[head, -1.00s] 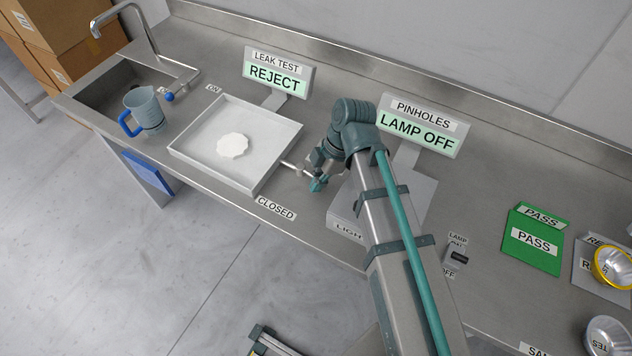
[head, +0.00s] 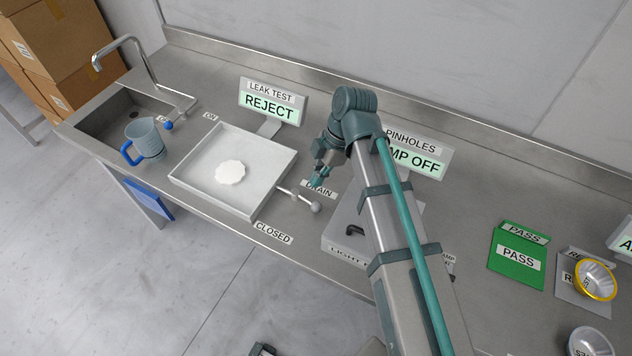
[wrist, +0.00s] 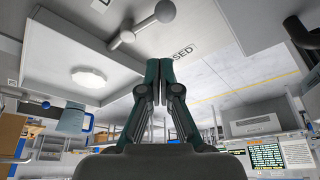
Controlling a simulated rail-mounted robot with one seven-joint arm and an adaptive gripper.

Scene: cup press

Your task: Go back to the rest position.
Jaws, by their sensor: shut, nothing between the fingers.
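My gripper (head: 318,180) is shut and empty, a little above the bench beside the drain lever (head: 300,198) in the head view. In the wrist view the closed fingers (wrist: 160,75) point toward the lever with its round knob (wrist: 165,12), apart from it as far as I can tell. My arm is bent, and its links cross the front of the lamp sign (head: 425,160) and the light box (head: 345,250).
The leak-test tray (head: 265,192) holds a white scalloped disc (head: 230,172). A blue-handled jug (head: 148,138) stands by the sink (head: 110,122). To the right are a green PASS stand (head: 515,262), a gold-rimmed cup (head: 596,279) and a silver cup (head: 590,343).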

